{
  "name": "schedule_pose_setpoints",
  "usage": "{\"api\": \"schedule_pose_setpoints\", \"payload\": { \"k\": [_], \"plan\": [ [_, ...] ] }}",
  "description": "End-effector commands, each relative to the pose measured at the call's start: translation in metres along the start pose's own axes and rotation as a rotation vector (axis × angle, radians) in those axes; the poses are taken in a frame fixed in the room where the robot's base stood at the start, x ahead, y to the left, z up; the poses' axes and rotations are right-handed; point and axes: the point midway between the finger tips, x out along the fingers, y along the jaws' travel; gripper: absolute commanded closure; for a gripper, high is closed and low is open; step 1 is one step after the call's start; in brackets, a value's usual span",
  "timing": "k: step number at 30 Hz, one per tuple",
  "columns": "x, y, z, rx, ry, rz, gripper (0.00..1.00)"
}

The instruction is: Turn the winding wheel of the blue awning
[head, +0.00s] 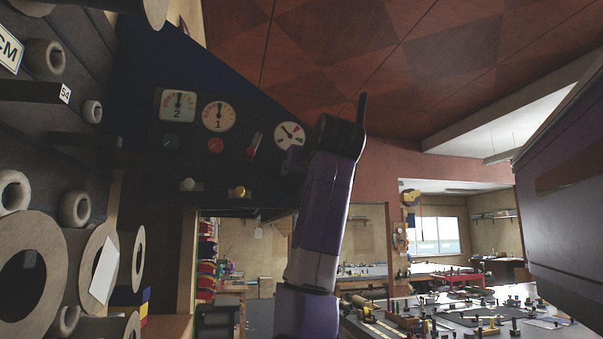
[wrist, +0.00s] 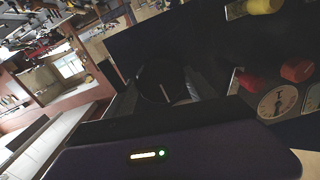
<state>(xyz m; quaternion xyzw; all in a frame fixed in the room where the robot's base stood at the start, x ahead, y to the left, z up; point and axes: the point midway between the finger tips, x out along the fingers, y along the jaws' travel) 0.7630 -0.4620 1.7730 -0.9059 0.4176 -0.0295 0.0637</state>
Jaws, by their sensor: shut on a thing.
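The dark blue housing (head: 150,60), which I take for the awning's, fills the upper left of the head view and bears gauges and knobs. It also shows in the wrist view (wrist: 225,50). A dark round shape (wrist: 160,82), apparently the winding wheel, stands out near the middle of the wrist view; its rim is dim and partly hidden. My gripper (wrist: 185,88) is up against it, with a grey finger showing at its right, and is shut on it. In the head view my purple arm hides the wheel, and the fingertips cannot be made out.
Dials (head: 219,117), a red lever (head: 254,144) and a yellow knob (head: 239,192) sit close left of my arm. Shelves of canvas rolls (head: 25,270) stand at the left. A purple-grey box shape (head: 565,190) juts in at the right. A cluttered worktable (head: 470,315) lies beyond.

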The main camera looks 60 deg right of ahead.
Motion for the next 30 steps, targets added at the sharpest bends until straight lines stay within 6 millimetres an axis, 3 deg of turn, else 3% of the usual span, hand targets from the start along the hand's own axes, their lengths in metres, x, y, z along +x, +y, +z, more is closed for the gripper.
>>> {"api": "schedule_pose_setpoints", "payload": {
  "k": [19, 20, 22, 23, 30],
  "plan": [
    [0.0011, 0.0014, 0.0037, 0.049, -0.009, 0.003, 0.76],
    [0.0011, 0.0013, 0.0038, 0.049, -0.009, 0.003, 0.32],
    [0.001, 0.0011, 0.0035, 0.048, -0.008, 0.003, 0.18],
    [0.0009, 0.001, 0.0031, 0.048, -0.007, 0.003, 0.14],
    [0.0003, 0.0004, 0.0012, 0.048, -0.003, 0.001, 0.14]
  ]
}}
